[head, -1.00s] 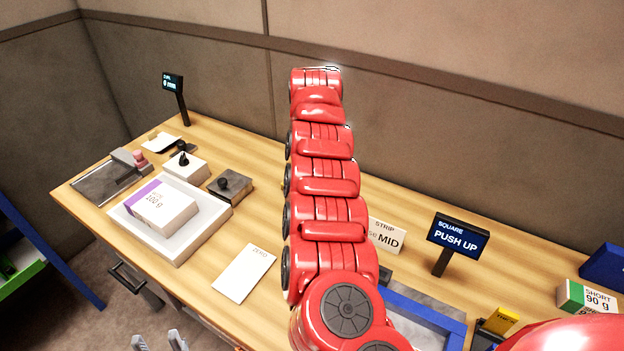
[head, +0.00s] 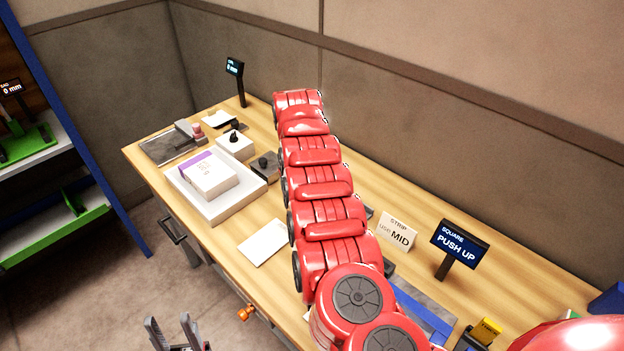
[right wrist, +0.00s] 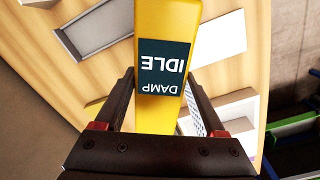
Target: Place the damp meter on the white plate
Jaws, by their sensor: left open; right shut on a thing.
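The yellow damp meter (right wrist: 158,108) fills the middle of the right wrist view, its dark screen reading DAMP IDLE upside down. My right gripper (right wrist: 160,84) is shut on it, a finger on each side. In the head view my red right arm reaches over the table and hides that gripper and the meter. The flat white plate (head: 264,243) lies on the table just left of my right arm. My left gripper (head: 172,332) is open and empty at the bottom edge of the head view, in front of the table.
A white tray (head: 214,208) holding a purple-and-white box (head: 209,176) stands left of the plate. Small blocks stand behind it. A green-and-white shelf (head: 60,228) is at the far left.

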